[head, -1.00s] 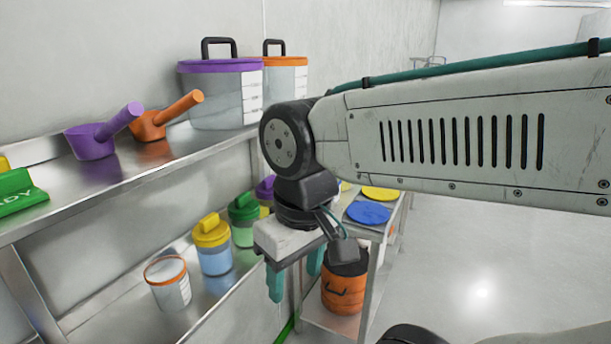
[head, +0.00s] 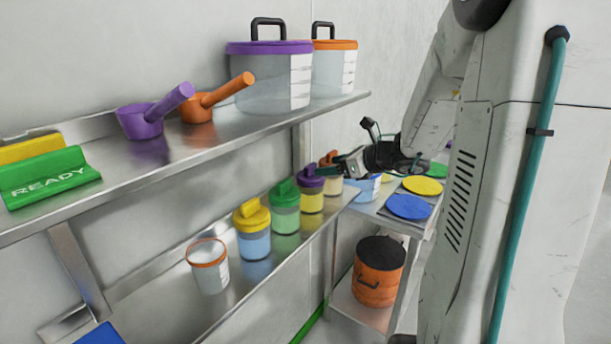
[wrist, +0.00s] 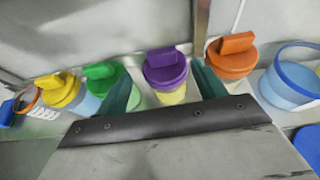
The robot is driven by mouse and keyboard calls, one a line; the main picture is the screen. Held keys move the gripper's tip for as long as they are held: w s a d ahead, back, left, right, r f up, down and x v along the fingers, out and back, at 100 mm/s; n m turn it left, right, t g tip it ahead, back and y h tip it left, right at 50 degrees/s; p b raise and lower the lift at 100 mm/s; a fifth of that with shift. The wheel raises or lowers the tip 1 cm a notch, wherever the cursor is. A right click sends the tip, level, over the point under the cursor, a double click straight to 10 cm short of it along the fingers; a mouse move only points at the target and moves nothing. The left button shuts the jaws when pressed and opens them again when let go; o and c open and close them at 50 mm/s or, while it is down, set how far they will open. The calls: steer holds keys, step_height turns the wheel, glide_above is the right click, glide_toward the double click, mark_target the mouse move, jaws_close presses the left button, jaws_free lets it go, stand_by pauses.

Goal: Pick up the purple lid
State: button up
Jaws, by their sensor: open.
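A small purple lid (head: 311,181) with a raised grip sits on a jar of yellow contents on the lower shelf. It also shows in the wrist view (wrist: 165,71), between my two teal fingers. My gripper (head: 330,171) is open, reaching from the right beside this lid. In the wrist view my gripper (wrist: 165,86) has one finger on either side of the lid's jar; I cannot tell whether either touches. A larger purple lid (head: 268,47) with a black handle sits on a big clear bin on the upper shelf.
Green-lidded (head: 285,195) and yellow-lidded jars (head: 252,217) stand left of the purple one, and an orange-lidded jar (wrist: 232,57) stands right. An open orange-rimmed cup (head: 209,266) is farther left. The upper shelf (head: 240,122) overhangs. A side table holds flat blue (head: 408,207) and yellow discs.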

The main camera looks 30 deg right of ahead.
mark_target(313, 166)
steer(key=x, duration=0.7)
steer(key=shift+w+r, duration=0.1)
steer(key=shift+w, duration=0.3)
steer(key=c, duration=1.1)
